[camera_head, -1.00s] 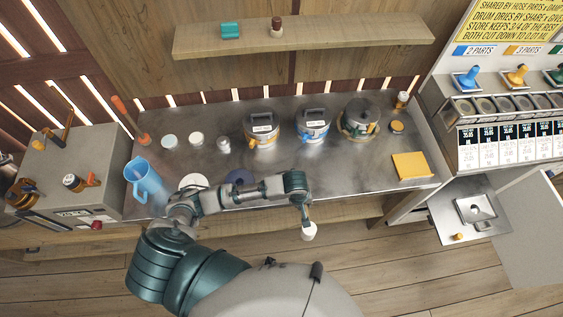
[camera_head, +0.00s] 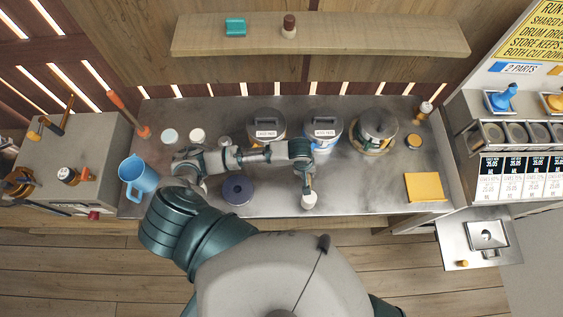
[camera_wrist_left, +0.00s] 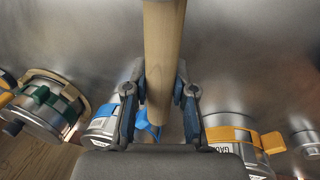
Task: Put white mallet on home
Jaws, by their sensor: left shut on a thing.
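The white mallet has a white head (camera_head: 309,202) and a tan wooden handle. My left gripper (camera_head: 307,182) is shut on the handle, with the head hanging below it. In the head view the mallet appears over the front part of the metal bench; I cannot tell whether it touches. In the left wrist view the handle (camera_wrist_left: 163,60) runs between the two fingers (camera_wrist_left: 160,103), and the white head is not seen there. No spot marked as home can be made out. My right gripper is not in view.
A yellow pad (camera_head: 424,187) lies at right. The bench between mallet and pad is clear.

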